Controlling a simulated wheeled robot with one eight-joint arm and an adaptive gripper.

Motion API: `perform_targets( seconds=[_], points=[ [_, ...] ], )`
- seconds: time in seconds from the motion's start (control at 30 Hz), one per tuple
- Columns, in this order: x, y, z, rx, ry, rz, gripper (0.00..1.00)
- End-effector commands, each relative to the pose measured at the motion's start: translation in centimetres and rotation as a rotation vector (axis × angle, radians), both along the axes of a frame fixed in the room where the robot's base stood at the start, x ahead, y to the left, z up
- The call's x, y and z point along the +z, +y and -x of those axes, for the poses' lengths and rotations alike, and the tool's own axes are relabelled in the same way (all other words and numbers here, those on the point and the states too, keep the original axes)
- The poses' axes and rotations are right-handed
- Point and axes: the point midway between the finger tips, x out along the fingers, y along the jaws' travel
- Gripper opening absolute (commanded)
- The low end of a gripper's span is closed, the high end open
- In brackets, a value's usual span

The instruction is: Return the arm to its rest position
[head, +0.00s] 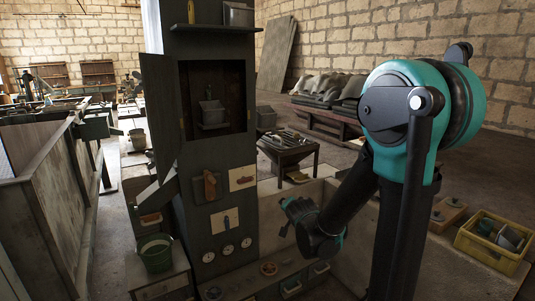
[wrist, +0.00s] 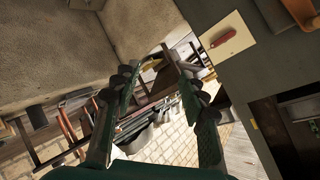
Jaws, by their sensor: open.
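My arm shows in the head view as a teal and black arm (head: 405,95) on the right. It bends at a large joint at the top, then slopes down to a lower joint (head: 318,228) near the middle. My gripper's fingers cannot be made out in the head view. In the wrist view my gripper (wrist: 155,76) is open, with one finger on each side and nothing held between them. The wrist view is strongly tilted.
A dark upright cabinet (head: 226,160) stands left of my arm, with its door (head: 159,108) open. Its front carries a red switch on a pale plate (head: 242,178) and several gauges. A green bucket (head: 155,253) stands at lower left, a yellow crate (head: 490,250) at right.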

Motion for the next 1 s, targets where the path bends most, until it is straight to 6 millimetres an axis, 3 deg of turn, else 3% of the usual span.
perform_targets(
  seconds=[0.03,0.2,0.4,0.53,0.7,1.0],
  points=[
    [-0.5,-2.1,1.8,0.002,0.048,0.063,0.43],
    [-3.0,-7.3,8.7,0.087,0.241,0.274,0.43],
    [-6.1,-10.7,17.8,0.275,0.459,0.444,0.43],
    [-7.6,-11.4,22.5,0.407,0.553,0.502,0.43],
    [-8.6,-11.5,25.7,0.511,0.606,0.533,0.43],
    [-8.7,-11.5,26.1,0.532,0.614,0.539,0.43]
  ],
)
